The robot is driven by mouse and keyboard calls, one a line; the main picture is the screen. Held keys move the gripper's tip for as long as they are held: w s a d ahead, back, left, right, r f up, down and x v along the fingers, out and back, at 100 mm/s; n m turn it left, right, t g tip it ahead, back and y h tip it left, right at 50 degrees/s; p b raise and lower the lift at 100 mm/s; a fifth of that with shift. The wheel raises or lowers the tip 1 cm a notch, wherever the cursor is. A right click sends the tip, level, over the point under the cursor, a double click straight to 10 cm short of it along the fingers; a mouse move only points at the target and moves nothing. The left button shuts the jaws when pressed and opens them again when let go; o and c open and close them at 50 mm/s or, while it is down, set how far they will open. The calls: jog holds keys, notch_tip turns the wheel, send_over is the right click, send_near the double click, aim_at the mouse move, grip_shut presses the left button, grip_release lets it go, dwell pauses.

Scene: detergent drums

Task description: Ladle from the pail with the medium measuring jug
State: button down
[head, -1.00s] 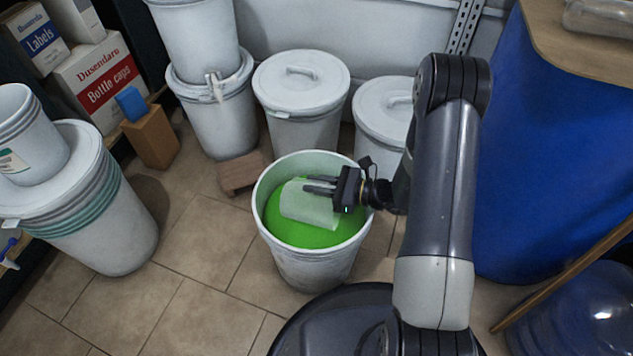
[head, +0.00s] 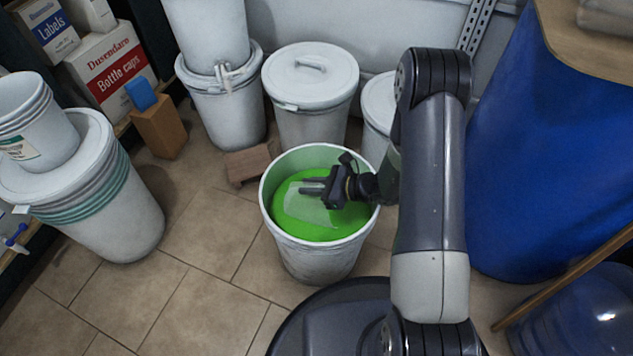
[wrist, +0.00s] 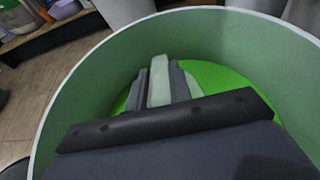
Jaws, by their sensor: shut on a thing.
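The white pail (head: 370,222) stands on the floor in front of me, open at the top, with bright green liquid (head: 330,231) inside. My gripper (head: 314,187) is inside the pail's mouth, below the rim. It is shut on the translucent measuring jug (head: 300,205), which lies tilted and partly in the green liquid. In the wrist view the fingers (wrist: 160,88) pinch a pale strip, the jug's handle (wrist: 159,82), with green liquid behind. The jug's lower part and its contents are hard to make out. The pail's wall (wrist: 225,40) curves around the gripper.
Lidded white drums (head: 310,95) stand behind the pail. A wooden block (head: 248,165) lies on the floor behind left. A stacked drum (head: 110,215) stands at left, a blue barrel (head: 530,150) at right. Tiled floor is clear at front left.

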aim_at(300, 185)
jog(key=shift+w+a+f+g+h, duration=0.25)
jog(key=shift+a+f+g+h, duration=0.05)
jog(key=shift+a+f+h, duration=0.55)
jog(key=shift+w+a+f+h+p, duration=0.1)
jog(key=shift+a+f+h+p, duration=0.15)
jog(key=shift+f+h, duration=0.2)
jog(key=shift+w+a+f+h+p, duration=0.1)
jog(key=shift+a+f+h, duration=0.25)
jog(key=shift+f, duration=0.1)
jog(key=shift+a+r+g+p, duration=0.1)
jog(key=shift+r+g+p, duration=0.2)
jog(key=shift+p, duration=0.2)
dwell(2.6)
jog(key=shift+w+r, duration=0.1)
jog(key=shift+a+r+h+p, duration=0.25)
jog(key=shift+h+p, duration=0.2)
jog(key=shift+p, duration=0.3)
jog(key=shift+w+a+r+p, duration=0.15)
jog(key=shift+p, duration=0.45)
